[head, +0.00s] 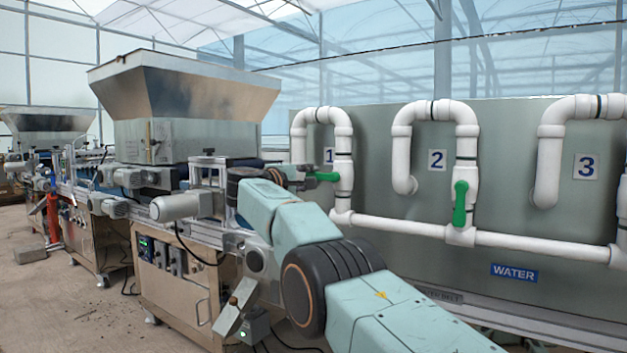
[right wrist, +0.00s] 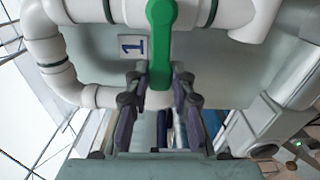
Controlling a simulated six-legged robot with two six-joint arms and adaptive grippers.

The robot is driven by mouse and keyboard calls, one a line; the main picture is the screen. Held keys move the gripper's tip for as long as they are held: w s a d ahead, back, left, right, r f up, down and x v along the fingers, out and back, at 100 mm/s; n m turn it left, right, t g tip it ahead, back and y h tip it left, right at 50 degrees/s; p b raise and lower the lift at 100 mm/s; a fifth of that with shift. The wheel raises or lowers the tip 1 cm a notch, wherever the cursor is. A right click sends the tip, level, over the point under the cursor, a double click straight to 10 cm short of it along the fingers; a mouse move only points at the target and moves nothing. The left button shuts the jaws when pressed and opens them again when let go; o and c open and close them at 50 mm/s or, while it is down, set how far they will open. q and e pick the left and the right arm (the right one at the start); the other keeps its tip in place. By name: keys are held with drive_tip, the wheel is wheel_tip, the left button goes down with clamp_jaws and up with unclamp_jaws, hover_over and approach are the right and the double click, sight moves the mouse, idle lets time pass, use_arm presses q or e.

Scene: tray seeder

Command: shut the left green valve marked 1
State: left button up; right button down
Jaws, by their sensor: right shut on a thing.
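The green valve 1 handle (head: 324,176) sits on the white upright pipe beside the plate marked 1 (head: 329,156). The handle lies level, pointing left, across the pipe. My right gripper (head: 301,180) is at the handle's free end. In the right wrist view the green handle (right wrist: 160,45) runs down between the two fingers of the right gripper (right wrist: 158,90), which is shut on it. The handle stands square to the white pipe (right wrist: 212,14) there. My right forearm hides the lower part of the scene in front of the pipes. My left gripper is not in view.
A second green valve (head: 460,203) hangs with its handle down along its pipe, by plate 2 (head: 437,160). A white pipe (head: 400,228) runs along the grey tank (head: 385,120). The seeder machine (head: 180,280) with its hopper stands at left, close to my right arm.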

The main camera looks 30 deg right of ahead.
drive_tip(key=shift+d+r+m, duration=0.1)
drive_tip(key=shift+r+m, duration=0.15)
drive_tip(key=shift+m, duration=0.05)
idle(0.4)
drive_tip(key=c, duration=1.1)
unclamp_jaws()
drive_tip(key=shift+f, duration=0.1)
drive_tip(key=shift+d+f, duration=0.1)
drive_tip(key=shift+f, duration=0.05)
